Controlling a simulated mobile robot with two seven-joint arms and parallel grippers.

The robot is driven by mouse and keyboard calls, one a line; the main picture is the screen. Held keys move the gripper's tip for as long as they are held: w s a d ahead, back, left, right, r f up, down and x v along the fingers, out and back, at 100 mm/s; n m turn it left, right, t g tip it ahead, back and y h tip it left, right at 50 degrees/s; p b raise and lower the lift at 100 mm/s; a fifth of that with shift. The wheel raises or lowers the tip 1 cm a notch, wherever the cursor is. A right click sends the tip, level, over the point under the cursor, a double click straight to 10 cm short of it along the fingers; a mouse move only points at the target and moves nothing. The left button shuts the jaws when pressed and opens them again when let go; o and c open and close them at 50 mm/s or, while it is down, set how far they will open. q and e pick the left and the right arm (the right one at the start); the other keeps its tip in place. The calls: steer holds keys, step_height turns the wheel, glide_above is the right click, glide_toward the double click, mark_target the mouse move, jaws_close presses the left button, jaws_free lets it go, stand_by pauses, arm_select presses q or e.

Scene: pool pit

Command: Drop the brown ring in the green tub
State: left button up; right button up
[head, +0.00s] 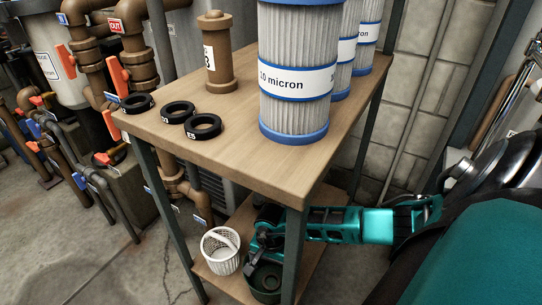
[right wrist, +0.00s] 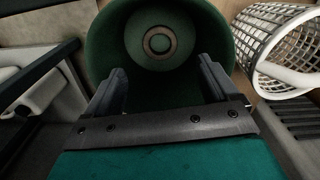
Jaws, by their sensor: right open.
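The dark green tub (head: 266,293) stands on the lower shelf of the table, below my right gripper (head: 257,258). In the right wrist view I look down into the round green tub (right wrist: 105,40). A small brownish ring (right wrist: 158,31) shows flat inside it, near the middle of the floor. My right gripper (right wrist: 162,78) is open, its two fingers apart over the near side of the tub with nothing between them. In the head view the ring is hidden. My left gripper is in neither view.
A white basket (head: 221,251) stands left of the tub, close beside it. The tabletop (head: 235,100) above holds several black rings (head: 178,112), a brown cylinder (head: 216,55) and pleated filter cartridges (head: 296,75). A table leg (head: 294,255) stands in front of my right arm.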

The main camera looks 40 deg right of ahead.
steer(key=shift+r, duration=0.1)
step_height(320, 180, up, 7)
steer(key=p, duration=0.5)
steer(key=shift+p, duration=0.4)
